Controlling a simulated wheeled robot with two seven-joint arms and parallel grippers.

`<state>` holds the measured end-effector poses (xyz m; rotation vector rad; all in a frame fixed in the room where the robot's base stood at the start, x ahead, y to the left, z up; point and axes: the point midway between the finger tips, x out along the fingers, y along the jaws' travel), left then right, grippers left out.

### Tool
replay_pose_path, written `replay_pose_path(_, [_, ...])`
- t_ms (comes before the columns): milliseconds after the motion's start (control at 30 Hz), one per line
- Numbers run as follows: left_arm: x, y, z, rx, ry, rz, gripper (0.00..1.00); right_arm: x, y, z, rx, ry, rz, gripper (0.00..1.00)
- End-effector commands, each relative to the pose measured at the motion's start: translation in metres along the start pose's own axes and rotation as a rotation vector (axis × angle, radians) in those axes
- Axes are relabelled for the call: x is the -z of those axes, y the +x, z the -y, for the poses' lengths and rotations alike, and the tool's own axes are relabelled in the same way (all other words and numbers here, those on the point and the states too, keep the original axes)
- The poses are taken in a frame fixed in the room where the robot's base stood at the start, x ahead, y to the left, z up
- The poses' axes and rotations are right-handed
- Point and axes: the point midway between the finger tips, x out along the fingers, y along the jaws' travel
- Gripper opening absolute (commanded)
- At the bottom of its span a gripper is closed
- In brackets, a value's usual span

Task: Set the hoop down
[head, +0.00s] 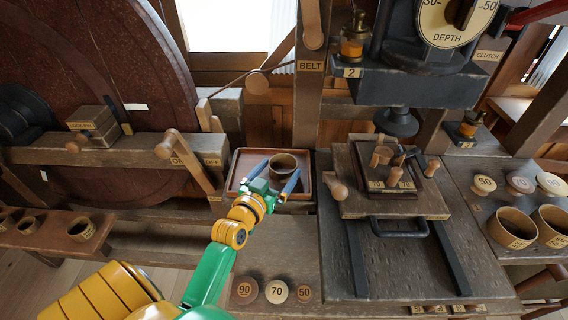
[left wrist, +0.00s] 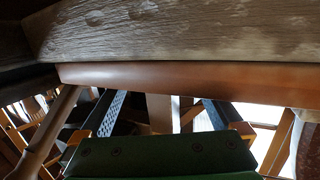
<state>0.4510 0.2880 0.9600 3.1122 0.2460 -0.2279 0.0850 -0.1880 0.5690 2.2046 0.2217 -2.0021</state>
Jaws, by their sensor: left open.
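The hoop (head: 284,160), a short brown ring, stands in a shallow reddish-brown tray (head: 240,163) left of the press. My left gripper (head: 279,170) is open, its two dark fingers reaching into the tray, one on each side of the hoop. Whether the fingers touch it I cannot tell. In the left wrist view, the two fingers (left wrist: 160,108) stand apart, and a brown edge crosses in front of them. The hoop cannot be made out clearly there. My right gripper is not in view.
A lever (head: 188,160) stands close left of the tray. The press table (head: 350,208) with a wooden fixture is to the right. Numbered discs (head: 276,291) lie on the front bench. Cups (head: 512,228) stand at the far right, and a rack of rings (head: 82,229) at the left.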

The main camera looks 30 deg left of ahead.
Motion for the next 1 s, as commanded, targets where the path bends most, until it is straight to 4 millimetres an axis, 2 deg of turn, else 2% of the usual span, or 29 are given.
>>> replay_pose_path(133, [0.001, 0.025, 0.001, 0.001, -0.001, -0.001, 1.00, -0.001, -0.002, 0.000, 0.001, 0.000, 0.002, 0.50])
replay_pose_path(367, [0.000, 0.029, 0.000, 0.001, 0.000, 0.000, 1.00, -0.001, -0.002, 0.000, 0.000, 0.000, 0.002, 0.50])
replay_pose_path(467, [0.000, 0.029, 0.000, 0.001, 0.000, 0.001, 0.78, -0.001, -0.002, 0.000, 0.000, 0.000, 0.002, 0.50])
replay_pose_path(600, [0.000, 0.028, 0.000, 0.001, 0.000, 0.001, 0.41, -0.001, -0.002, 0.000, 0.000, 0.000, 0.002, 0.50])
replay_pose_path(633, [0.000, 0.028, 0.000, 0.001, 0.000, 0.001, 0.41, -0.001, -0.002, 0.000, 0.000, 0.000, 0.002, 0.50])
replay_pose_path(667, [0.000, 0.028, 0.000, 0.001, 0.000, 0.001, 0.33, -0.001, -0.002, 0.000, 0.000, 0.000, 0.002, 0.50])
replay_pose_path(867, [0.002, 0.028, 0.000, 0.000, 0.000, 0.000, 0.33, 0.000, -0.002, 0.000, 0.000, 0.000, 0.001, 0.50])
replay_pose_path(1000, [0.018, 0.026, 0.000, 0.000, 0.001, -0.004, 0.32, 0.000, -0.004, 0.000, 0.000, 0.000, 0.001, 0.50])
